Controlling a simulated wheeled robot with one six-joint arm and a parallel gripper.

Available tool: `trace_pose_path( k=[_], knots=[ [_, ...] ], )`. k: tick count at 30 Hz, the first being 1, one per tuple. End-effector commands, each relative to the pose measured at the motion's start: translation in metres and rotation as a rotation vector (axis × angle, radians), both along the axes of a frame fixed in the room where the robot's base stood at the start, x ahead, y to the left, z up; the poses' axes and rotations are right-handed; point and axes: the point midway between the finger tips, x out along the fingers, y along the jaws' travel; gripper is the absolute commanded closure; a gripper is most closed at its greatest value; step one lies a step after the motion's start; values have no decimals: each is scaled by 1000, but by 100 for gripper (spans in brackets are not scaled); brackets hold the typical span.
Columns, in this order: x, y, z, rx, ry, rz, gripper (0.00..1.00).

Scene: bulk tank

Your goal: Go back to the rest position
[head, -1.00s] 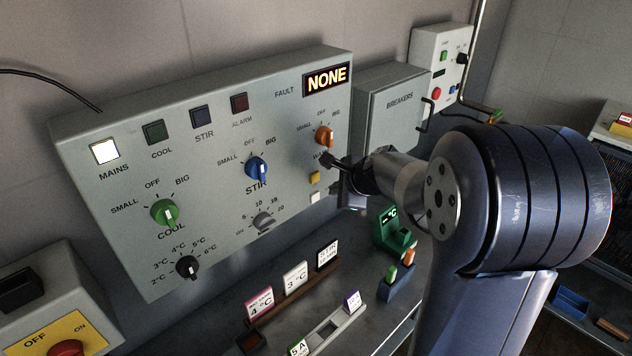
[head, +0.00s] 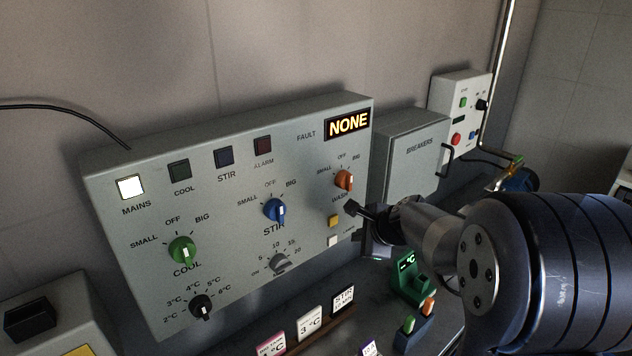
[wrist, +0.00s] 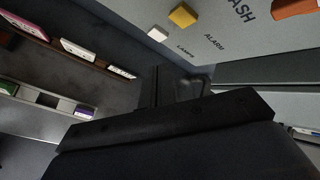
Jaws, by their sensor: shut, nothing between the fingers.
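My gripper (head: 362,228) is in front of the lower right part of the grey control panel (head: 145,235), near the yellow button (head: 335,221). Its fingers are shut and empty. In the wrist view, my gripper (wrist: 160,90) shows as dark fingers over the worktop, with the yellow button (wrist: 183,16) and a white button (wrist: 157,34) beyond. On the panel the MAINS lamp (head: 130,187) is lit white and the FAULT display (head: 348,122) reads NONE. The green knob (head: 183,250), blue knob (head: 275,210) and orange knob (head: 344,180) are in view.
The breakers box (head: 410,160) stands right of the panel, with a smaller control box (head: 460,115) beyond. Below are a green thermometer display (head: 411,277) and a rack of cards (head: 310,322). A switch box (head: 50,315) is at lower left.

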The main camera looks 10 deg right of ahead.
Motion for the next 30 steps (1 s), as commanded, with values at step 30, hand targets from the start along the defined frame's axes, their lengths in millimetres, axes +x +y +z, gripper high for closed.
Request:
trace_pose_path(
  k=[30],
  knots=[
    [-34,-23,0,-1,1,1,100]
  ],
)
